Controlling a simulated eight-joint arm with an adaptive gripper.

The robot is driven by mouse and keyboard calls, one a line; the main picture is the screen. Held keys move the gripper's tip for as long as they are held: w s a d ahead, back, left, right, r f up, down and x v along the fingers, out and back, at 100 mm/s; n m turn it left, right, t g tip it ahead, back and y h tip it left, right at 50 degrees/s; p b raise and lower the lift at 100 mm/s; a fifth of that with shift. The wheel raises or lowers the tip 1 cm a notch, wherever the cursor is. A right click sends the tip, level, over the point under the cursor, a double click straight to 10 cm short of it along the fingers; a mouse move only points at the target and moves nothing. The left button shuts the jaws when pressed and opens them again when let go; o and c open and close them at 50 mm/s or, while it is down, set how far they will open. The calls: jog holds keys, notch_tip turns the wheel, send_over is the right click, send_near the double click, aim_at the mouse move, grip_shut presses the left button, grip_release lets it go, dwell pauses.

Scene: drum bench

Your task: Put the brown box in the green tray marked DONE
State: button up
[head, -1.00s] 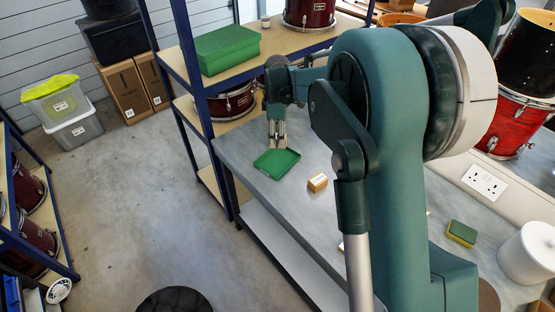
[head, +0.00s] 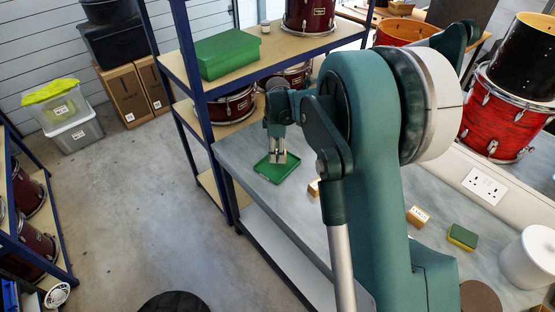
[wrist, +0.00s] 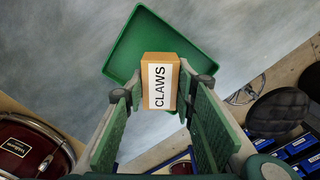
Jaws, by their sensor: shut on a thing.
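My gripper (head: 278,156) is over the green tray (head: 263,171) on the grey bench. In the wrist view, my gripper (wrist: 162,92) is shut on a brown box (wrist: 172,60) with a white label reading CLAWS. The box overlaps the near edge of the green tray (wrist: 133,50) in that view; I cannot tell whether it touches the tray. The rest of the visible tray floor is bare. No DONE marking shows. In the head view the held box is too small to make out between the fingers.
A small brown box (head: 313,187) on the bench is partly hidden by my arm. Another labelled box (head: 418,216), a green-and-yellow sponge (head: 462,236) and a white roll (head: 528,256) are at right. A blue-framed shelf (head: 200,110) stands beside the tray. Bare bench (head: 285,208) lies before the tray.

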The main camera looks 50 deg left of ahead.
jog(key=shift+f, duration=1.85)
jog(key=shift+f, duration=0.2)
jog(key=o, duration=0.9)
jog(key=shift+r, duration=0.2)
jog(key=shift+r, duration=6)
